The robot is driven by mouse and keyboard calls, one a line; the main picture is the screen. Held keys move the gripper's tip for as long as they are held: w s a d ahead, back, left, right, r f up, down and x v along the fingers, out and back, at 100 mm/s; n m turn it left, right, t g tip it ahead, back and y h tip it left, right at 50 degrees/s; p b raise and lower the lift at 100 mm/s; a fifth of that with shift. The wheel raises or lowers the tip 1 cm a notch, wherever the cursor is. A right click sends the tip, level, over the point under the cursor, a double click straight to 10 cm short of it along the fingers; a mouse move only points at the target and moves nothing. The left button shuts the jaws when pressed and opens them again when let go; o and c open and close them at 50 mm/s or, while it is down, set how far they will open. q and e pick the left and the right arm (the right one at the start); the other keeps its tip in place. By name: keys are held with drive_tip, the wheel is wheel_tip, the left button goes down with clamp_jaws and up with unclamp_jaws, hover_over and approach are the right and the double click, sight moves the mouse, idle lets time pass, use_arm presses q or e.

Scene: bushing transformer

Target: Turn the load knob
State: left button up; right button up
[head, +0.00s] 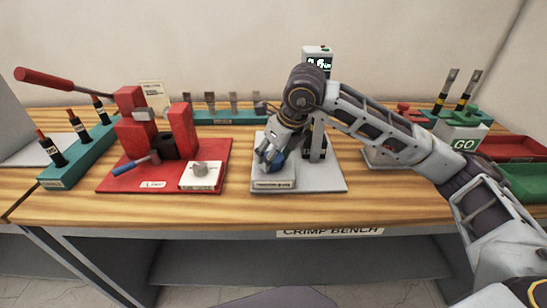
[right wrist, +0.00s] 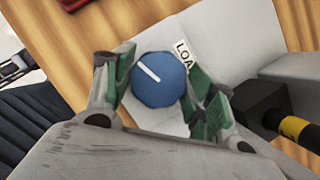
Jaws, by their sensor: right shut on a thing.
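The load knob (right wrist: 158,80) is blue and round with a white pointer line. In the right wrist view the line points to the upper left. A label partly reading "LOA" (right wrist: 185,54) lies beside it on a light grey plate (right wrist: 225,38). In the head view the knob (head: 279,164) is mostly hidden by my right gripper (head: 268,157), which reaches down over the grey station's base (head: 325,180). In the right wrist view the green-padded fingers of my right gripper (right wrist: 166,88) are shut on the knob from both sides. My left gripper is not in view.
A red press station (head: 215,152) with a white knob panel (head: 201,177) stands to the left. A dark post with a yellow band (right wrist: 296,128) is close to the right finger. The bench front (head: 240,205) is clear.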

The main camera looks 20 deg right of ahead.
drive_tip(key=m+h+b, duration=0.1)
drive_tip(key=m, duration=0.1)
drive_tip(key=m+b, duration=0.1)
drive_tip(key=m, duration=0.1)
drive_tip(key=shift+m+t+h, duration=0.3)
drive_tip(key=shift+h, duration=0.1)
use_arm(q)
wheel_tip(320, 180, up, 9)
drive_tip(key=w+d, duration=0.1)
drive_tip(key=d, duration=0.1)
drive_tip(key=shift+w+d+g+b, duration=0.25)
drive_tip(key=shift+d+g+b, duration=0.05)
drive_tip(key=shift+b, duration=0.1)
use_arm(e)
drive_tip(key=shift+r+m+h, duration=0.1)
drive_tip(key=shift+m+h, duration=0.3)
drive_tip(key=shift+m, duration=0.6)
drive_tip(key=o, duration=1)
drive_tip(key=v, duration=1.1)
drive_tip(key=shift+r, duration=0.4)
drive_tip(key=shift+s, duration=0.15)
